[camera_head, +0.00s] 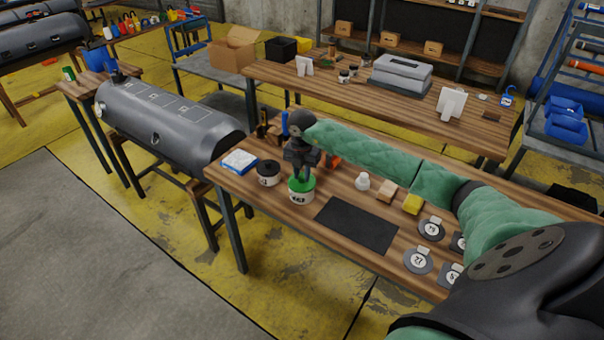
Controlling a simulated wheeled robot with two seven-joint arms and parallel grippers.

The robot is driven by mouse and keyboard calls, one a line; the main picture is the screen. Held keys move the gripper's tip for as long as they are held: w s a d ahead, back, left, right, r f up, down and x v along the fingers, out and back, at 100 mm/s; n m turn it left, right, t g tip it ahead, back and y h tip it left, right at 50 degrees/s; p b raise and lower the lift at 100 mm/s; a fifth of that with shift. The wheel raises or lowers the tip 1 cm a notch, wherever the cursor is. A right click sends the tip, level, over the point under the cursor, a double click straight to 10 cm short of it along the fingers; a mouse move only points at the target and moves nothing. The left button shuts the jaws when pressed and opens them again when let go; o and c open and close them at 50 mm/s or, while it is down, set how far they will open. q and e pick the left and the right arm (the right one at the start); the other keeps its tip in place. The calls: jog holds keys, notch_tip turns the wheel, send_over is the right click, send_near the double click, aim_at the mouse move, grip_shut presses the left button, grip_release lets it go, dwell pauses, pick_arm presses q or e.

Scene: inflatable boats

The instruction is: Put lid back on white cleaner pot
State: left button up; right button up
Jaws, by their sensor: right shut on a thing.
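The white cleaner pot (301,197) with a dark printed label stands near the front left edge of the wooden workbench. A green lid (295,184) is at its top; I cannot tell whether it is seated or just resting there. My right gripper (302,178) points down over the pot, with its fingertips shut on the green lid. The fingers hide part of the lid. My left gripper is not in view.
A black-topped white pot (268,174) and a blue-and-white pack (240,161) are left of the pot. A black mat (357,224) lies to its right.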

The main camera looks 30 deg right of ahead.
dwell(0.6)
dwell(0.3)
jog(key=o, duration=1.5)
jog(key=shift+r, duration=0.1)
jog(key=shift+r+p, duration=1.1)
jog(key=shift+r, duration=2.3)
grip_shut()
